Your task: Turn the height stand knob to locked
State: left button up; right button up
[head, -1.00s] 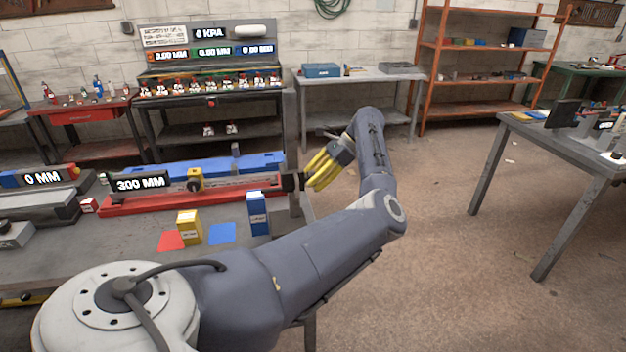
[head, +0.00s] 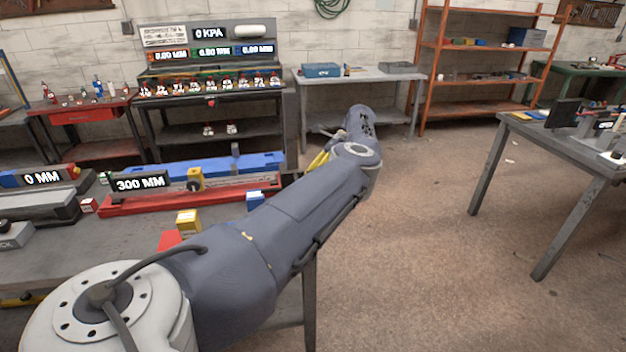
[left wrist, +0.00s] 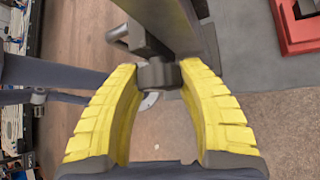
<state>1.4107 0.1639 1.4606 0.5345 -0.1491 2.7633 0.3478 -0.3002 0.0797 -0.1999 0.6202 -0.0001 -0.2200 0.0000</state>
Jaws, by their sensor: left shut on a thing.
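The dark knob (left wrist: 158,75) shows in the left wrist view, beside a grey upright bar (left wrist: 182,25) with a small lever-like piece at its left. My left gripper (left wrist: 157,82) has its yellow fingers on both sides of the knob and is shut on it. In the head view my left gripper (head: 318,161) is at the right end of the bench, largely behind my own arm, and the knob is hidden there. I cannot read any lock marking. My right gripper is in neither view.
A red rail (head: 140,204) with a 300 MM display (head: 142,183) lies on the bench left of the gripper. A yellow box (head: 188,222) and a blue box (head: 255,199) stand in front of it.

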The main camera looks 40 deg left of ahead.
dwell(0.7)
pick_arm(q)
jog(key=o, duration=1.2)
jog(key=shift+r, duration=5)
jog(key=shift+s, duration=0.1)
